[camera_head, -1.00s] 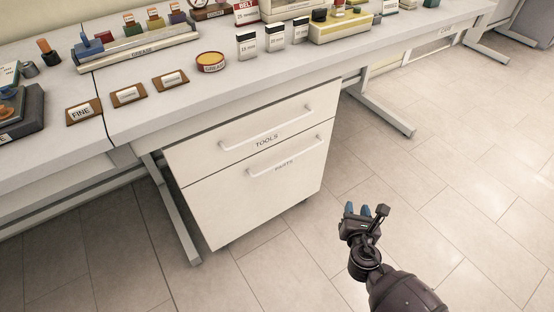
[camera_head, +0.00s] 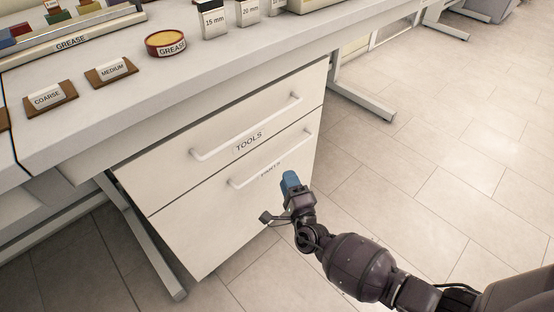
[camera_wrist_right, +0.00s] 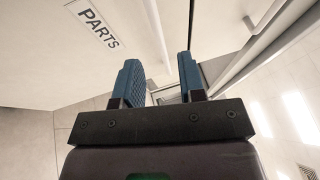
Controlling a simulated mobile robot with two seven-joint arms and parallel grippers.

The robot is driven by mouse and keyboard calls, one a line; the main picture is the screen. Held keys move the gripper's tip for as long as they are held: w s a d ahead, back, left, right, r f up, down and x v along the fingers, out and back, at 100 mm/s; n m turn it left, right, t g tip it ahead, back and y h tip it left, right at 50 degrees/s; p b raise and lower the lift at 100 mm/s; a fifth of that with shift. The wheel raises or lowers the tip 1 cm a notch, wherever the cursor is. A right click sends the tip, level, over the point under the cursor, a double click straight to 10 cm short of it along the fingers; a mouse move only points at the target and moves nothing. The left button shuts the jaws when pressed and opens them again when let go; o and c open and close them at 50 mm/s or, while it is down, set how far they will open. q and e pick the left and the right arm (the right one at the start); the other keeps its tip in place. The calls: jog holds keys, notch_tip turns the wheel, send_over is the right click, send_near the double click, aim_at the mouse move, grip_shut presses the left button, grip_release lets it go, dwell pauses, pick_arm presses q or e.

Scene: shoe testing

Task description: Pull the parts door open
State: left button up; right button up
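The parts door (camera_head: 213,229) is the lower white front of the cabinet under the bench, and it looks closed. Its bar handle (camera_head: 270,161) runs across its top, above the PARTS label. My right gripper (camera_head: 289,181) is in front of the door's right part, just below the handle's right half. In the right wrist view its two blue fingers (camera_wrist_right: 160,80) are apart with nothing between them. The PARTS label (camera_wrist_right: 100,27) and a handle bar (camera_wrist_right: 157,32) show ahead of the fingers there. My left gripper is not in view.
The TOOLS drawer (camera_head: 225,138) with its own bar handle (camera_head: 246,127) sits directly above. The bench top (camera_head: 180,85) overhangs both and carries a grease tin (camera_head: 166,44) and boxes. A bench leg (camera_head: 146,240) stands left of the cabinet. The tiled floor (camera_head: 440,150) at right is clear.

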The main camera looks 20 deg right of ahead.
aim_at(279, 158)
jog(key=shift+w+d+r+b, duration=0.1)
jog(key=shift+w+r+b, duration=0.15)
jog(key=shift+w, duration=1)
jog(key=shift+w+d+r+b, duration=0.15)
jog(key=shift+w+b, duration=0.1)
jog(key=shift+w, duration=1.05)
jog(key=shift+w+a+r+b, duration=0.1)
jog(key=shift+w+r+b, duration=0.15)
jog(key=shift+w, duration=1)
jog(key=shift+c, duration=0.2)
grip_shut()
